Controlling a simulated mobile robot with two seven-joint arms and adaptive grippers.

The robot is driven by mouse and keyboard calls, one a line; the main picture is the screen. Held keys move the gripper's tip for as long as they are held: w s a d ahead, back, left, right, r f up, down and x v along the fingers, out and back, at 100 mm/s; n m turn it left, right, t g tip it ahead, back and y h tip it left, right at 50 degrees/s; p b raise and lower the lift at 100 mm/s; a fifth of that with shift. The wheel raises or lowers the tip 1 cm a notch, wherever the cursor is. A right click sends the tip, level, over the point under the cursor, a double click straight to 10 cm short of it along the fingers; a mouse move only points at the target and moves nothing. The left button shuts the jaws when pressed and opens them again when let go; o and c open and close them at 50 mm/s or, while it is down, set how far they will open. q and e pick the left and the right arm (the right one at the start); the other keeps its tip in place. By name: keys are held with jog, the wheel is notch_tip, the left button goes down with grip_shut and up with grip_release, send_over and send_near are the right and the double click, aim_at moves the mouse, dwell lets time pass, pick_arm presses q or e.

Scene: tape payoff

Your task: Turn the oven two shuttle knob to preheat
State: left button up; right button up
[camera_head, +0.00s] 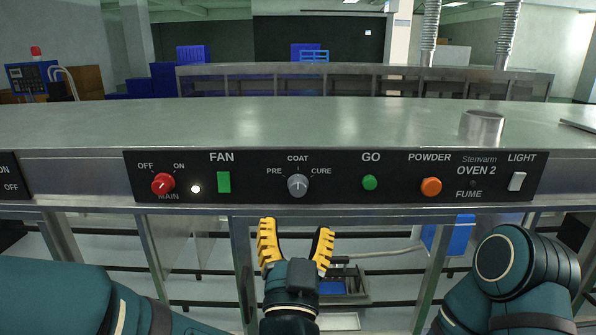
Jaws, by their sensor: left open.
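The grey round knob (298,185) sits in the middle of the black oven 2 panel (335,198), among the labels PRE, COAT and CURE. Its pointer line looks upright, toward COAT. My left gripper (295,245) is just below the panel, under the knob and apart from it. Its yellow ridged fingers are spread and point up, with nothing between them. Of my right arm only dark teal links show at the lower right; its gripper is out of view.
The panel also has a red MAIN knob (163,184), a lit white lamp (196,188), a green FAN switch (224,182), a green GO button (370,182), an orange POWDER button (431,187) and a white LIGHT switch (517,181). A metal ring (482,128) stands on the steel top.

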aim_at(298, 190)
pick_arm(q)
jog(key=x, duration=0.8)
jog(key=shift+w+p, duration=0.35)
jog(key=shift+w, duration=0.05)
jog(key=shift+o, duration=0.2)
jog(key=shift+r, duration=0.1)
grip_shut()
